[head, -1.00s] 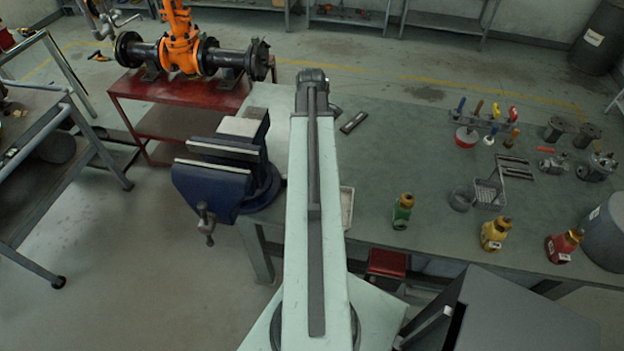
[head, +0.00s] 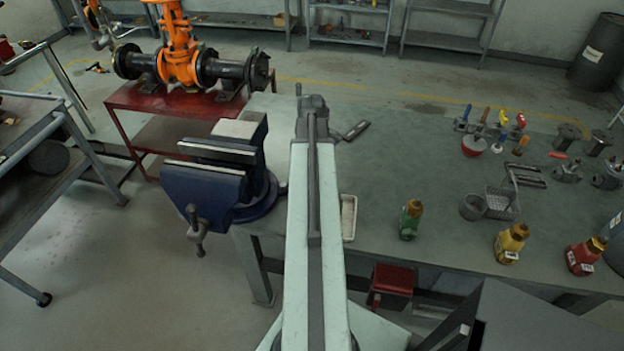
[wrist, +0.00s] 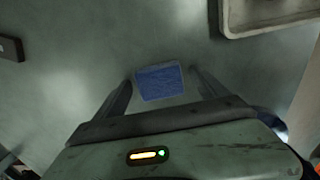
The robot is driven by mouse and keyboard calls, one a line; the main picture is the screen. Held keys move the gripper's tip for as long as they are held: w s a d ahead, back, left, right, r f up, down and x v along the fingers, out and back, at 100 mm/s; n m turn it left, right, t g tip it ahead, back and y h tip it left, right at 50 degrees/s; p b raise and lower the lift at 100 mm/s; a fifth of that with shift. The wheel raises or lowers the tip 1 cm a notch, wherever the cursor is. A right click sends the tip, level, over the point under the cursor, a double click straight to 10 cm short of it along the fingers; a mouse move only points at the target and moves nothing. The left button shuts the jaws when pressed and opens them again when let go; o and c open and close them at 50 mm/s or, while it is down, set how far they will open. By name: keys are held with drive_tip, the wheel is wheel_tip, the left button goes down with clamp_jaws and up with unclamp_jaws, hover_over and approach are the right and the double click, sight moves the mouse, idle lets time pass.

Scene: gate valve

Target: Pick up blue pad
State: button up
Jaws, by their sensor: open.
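The blue pad (wrist: 160,82) lies flat on the grey-green bench top in the wrist view. It is a small blue rectangle, slightly tilted in the picture. My gripper (wrist: 166,80) is open, with one dark finger to the left of the pad and one to the right. The pad shows between the fingertips, with a gap to each finger. I cannot tell how high the fingers are above the bench. In the head view my arm covers the place where the pad lies, and the fingers are hidden there.
A pale tray (head: 348,217) sits right of my arm; its corner shows in the wrist view (wrist: 262,12). A blue vise (head: 215,180) stands to the left. Green (head: 410,220) and yellow (head: 511,243) bottles stand to the right.

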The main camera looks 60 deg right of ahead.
drive_tip(key=shift+r, duration=0.1)
drive_tip(key=c, duration=1.4)
wheel_tip(320, 180, up, 10)
drive_tip(key=p, duration=1)
drive_tip(key=o, duration=0.6)
drive_tip(key=c, duration=0.4)
drive_tip(key=shift+c, duration=0.4)
